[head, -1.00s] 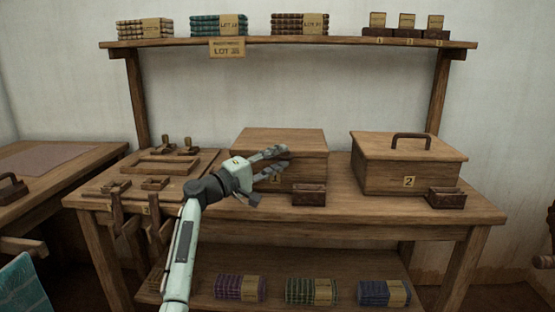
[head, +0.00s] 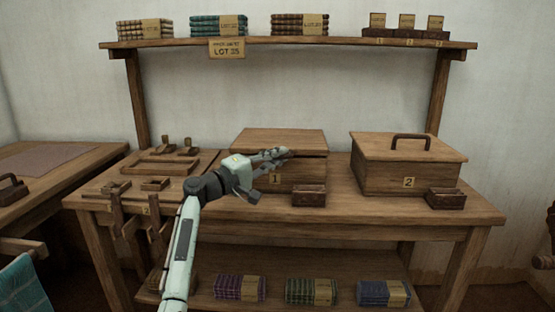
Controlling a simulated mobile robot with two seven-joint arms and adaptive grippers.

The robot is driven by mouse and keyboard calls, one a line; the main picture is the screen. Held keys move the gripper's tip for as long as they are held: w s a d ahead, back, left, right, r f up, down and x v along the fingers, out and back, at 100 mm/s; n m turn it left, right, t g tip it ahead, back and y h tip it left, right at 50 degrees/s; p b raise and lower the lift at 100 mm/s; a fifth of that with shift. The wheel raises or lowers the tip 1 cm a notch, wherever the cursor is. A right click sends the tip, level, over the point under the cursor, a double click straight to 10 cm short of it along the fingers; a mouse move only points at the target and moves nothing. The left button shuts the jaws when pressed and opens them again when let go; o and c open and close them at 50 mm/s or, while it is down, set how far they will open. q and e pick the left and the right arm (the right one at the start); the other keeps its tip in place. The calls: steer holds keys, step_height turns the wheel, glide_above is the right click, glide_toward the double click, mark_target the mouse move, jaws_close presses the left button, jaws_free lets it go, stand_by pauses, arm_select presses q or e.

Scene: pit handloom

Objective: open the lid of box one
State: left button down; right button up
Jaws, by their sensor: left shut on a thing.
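Box one (head: 300,178) is a brown wooden box with a paper tag "1" on its front. It stands in the middle of the table. Its flat lid (head: 280,139) lies over the box, with a dark line under its front edge. My left gripper (head: 276,156) is at the front edge of the lid, above the tag, with its fingers together. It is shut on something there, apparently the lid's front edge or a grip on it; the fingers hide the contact. My right gripper is out of view.
Box two (head: 375,178), with a handle on its lid, stands to the right. Small dark blocks (head: 309,196) sit before both boxes. A wooden tray (head: 150,185) with small pieces is at left. The shelf (head: 340,40) above holds cloth stacks.

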arm_select(q)
steer(key=w+r+p, duration=0.1)
steer(key=w+r, duration=0.1)
steer(key=r, duration=0.5)
steer(key=w+r, duration=0.3)
steer(key=r, duration=0.5)
steer(key=shift+w+r+p, duration=0.25)
steer(key=shift+p, duration=0.1)
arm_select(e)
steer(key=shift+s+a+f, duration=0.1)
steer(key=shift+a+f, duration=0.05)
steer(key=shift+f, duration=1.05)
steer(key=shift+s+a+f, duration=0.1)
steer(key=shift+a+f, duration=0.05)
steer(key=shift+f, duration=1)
arm_select(q)
steer(key=c, duration=1.6)
jaws_free()
steer(key=shift+f, duration=0.1)
steer(key=v, duration=1.2)
